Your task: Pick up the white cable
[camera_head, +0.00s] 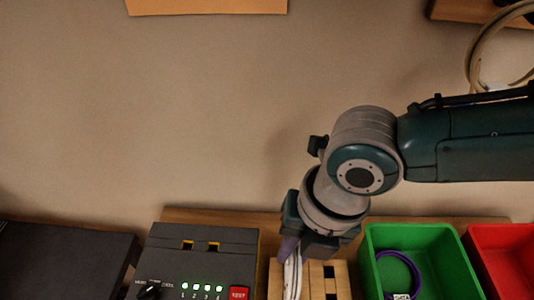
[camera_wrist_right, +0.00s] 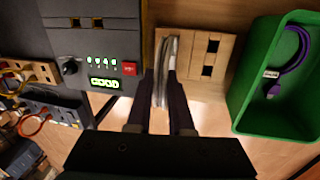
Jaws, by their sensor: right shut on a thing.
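The white cable (camera_head: 292,278) hangs in a narrow bundle at the wooden rack (camera_head: 340,282), at the bottom of the head view. In the right wrist view, the white cable (camera_wrist_right: 163,72) runs between the two dark fingers of my right gripper (camera_wrist_right: 163,88). My right gripper (camera_head: 292,250) points down over the rack in the head view and is shut on the cable. The cable still lies against the left part of the rack. The cable's ends cannot be made out. My left gripper is not in view.
A dark test box (camera_head: 205,262) with green lights and a red button stands left of the rack. A green bin (camera_head: 425,250) with a purple cable (camera_head: 400,270) stands right, then a red bin (camera_head: 500,250). Power strips (camera_wrist_right: 45,110) with coloured cables lie left in the wrist view.

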